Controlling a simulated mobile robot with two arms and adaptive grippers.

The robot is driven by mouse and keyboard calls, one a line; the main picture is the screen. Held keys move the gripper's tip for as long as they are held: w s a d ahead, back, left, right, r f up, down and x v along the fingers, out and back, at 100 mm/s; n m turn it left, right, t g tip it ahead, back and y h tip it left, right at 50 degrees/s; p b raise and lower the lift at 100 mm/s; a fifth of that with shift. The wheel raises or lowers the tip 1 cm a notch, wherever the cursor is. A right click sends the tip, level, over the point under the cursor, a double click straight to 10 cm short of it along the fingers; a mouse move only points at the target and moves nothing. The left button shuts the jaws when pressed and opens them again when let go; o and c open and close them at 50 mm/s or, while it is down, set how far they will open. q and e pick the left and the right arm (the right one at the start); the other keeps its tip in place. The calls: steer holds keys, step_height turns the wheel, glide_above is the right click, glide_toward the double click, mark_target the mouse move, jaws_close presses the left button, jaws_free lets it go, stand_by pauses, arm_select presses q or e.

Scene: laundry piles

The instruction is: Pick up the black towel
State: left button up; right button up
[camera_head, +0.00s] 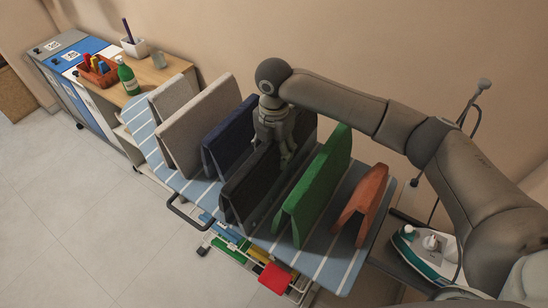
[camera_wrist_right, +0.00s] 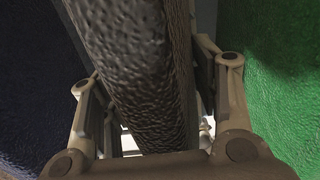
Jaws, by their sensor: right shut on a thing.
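The black towel (camera_head: 248,187) stands folded like a tent on the striped ironing board (camera_head: 318,258), between a navy towel and a green towel. My right gripper (camera_head: 285,155) reaches down from above onto its top edge. In the right wrist view the black towel (camera_wrist_right: 135,65) runs between the two fingers, and my right gripper (camera_wrist_right: 155,125) is shut on it. The towel's lower part still appears at board level. My left gripper is not in view.
The navy towel (camera_head: 229,138) is close on the left and the green towel (camera_head: 316,187) close on the right. Grey towels (camera_head: 200,125) and an orange towel (camera_head: 361,204) stand further out. An iron (camera_head: 430,248) lies at right; a shelf (camera_head: 160,78) with a bottle (camera_head: 128,77) stands at left.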

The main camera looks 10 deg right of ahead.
steer(key=shift+c, duration=1)
steer(key=shift+r, duration=0.15)
